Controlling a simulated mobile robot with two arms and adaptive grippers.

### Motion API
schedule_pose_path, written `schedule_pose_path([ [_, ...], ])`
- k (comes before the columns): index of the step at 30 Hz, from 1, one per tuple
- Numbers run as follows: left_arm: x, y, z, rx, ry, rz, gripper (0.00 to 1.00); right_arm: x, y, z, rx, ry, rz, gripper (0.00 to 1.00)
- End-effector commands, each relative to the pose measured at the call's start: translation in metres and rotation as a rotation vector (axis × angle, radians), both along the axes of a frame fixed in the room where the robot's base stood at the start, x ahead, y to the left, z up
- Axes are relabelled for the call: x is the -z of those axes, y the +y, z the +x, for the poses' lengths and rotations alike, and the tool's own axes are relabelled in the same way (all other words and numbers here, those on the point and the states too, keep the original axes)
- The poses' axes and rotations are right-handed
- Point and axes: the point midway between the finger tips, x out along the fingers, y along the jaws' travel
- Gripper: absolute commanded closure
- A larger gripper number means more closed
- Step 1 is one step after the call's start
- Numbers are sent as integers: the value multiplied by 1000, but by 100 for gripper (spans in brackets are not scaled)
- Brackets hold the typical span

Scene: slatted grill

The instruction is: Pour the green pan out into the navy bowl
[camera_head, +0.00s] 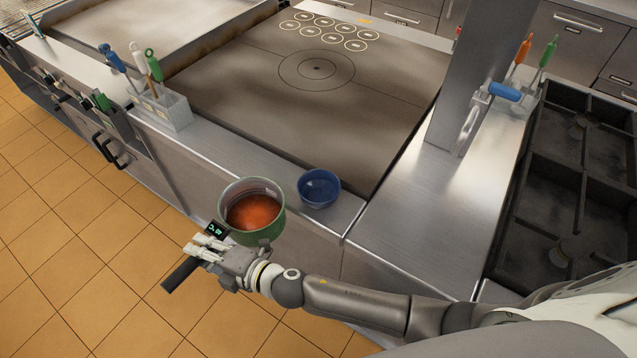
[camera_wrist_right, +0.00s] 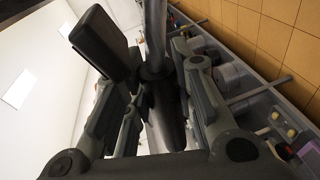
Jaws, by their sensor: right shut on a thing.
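The green pan (camera_head: 242,236) holds a red-orange liquid (camera_head: 253,211) and looks about upright, beyond the front edge of the counter. My right gripper (camera_head: 212,243) is shut on the pan's dark handle (camera_head: 182,273), which also shows between the fingers in the right wrist view (camera_wrist_right: 165,105). The navy bowl (camera_head: 319,188) stands on the steel ledge just right of the pan; its inside looks empty. My left gripper is not in view.
A flat griddle (camera_head: 300,90) lies behind the bowl. A utensil holder (camera_head: 165,110) stands at left on the ledge. A steel post (camera_head: 470,80) with a blue-handled tool (camera_head: 505,92) and a black burner grate (camera_head: 570,170) are at right. The steel counter (camera_head: 430,205) right of the bowl is clear.

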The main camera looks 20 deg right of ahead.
Motion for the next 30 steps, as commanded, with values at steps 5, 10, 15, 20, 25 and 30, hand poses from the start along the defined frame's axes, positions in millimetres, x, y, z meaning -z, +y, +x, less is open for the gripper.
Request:
schedule_pose_path([
  [5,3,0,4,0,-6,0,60,-10,-5,2,0,-4,35,100],
  [10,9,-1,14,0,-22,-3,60,-25,-13,3,0,4,105,100],
  [15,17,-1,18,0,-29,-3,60,-42,-24,4,-1,17,191,100],
  [20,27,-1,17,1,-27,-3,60,-56,-36,6,-2,29,270,100],
  [25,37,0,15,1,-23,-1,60,-72,-50,7,-1,42,354,100],
  [30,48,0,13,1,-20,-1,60,-86,-66,10,-2,53,438,100],
])
